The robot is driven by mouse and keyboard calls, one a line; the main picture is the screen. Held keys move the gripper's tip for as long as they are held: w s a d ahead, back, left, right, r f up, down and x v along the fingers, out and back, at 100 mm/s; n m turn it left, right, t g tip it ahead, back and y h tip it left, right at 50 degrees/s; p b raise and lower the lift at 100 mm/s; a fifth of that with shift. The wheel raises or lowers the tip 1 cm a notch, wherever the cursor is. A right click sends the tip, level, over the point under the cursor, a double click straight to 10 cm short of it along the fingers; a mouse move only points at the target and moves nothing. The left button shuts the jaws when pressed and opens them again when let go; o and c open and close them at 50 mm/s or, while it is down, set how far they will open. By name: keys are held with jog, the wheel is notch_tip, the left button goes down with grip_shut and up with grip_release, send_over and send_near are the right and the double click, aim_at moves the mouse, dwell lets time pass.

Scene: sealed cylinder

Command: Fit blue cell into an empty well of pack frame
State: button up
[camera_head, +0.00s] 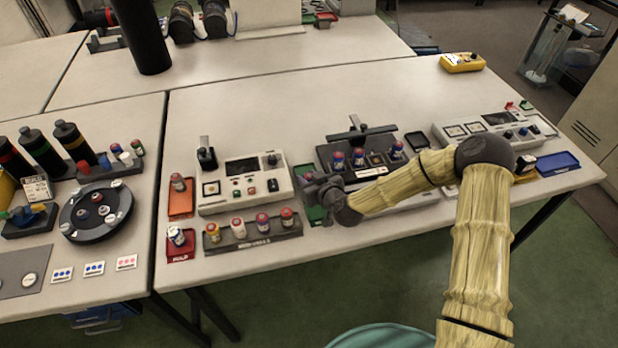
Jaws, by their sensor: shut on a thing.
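The dark pack frame (327,152) stands right of the table's middle. Several blue-topped cells (337,159) stand upright in it, and at least one of its wells between them looks empty, though this is small to see. My gripper (318,193) is at the front left of the pack frame, low over a green tray (312,213). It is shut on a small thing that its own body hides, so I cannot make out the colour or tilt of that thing. My forearm covers the front of the pack frame unit.
A dark rack (253,242) with several cells stands left of my gripper, before a grey panel device (284,197). Red tray (180,255) and orange tray (181,211) lie further left. A blue tray (558,163) is at right.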

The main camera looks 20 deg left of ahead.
jog(key=o, duration=1)
jog(key=shift+f, duration=0.1)
jog(key=v, duration=1.5)
jog(key=shift+s+r, duration=0.25)
jog(key=shift+r, duration=0.25)
jog(key=shift+p, duration=0.45)
jog(key=p+v, duration=0.1)
jog(key=p, duration=0.3)
jog(key=shift+s+d, duration=0.25)
jog(key=shift+s, duration=0.1)
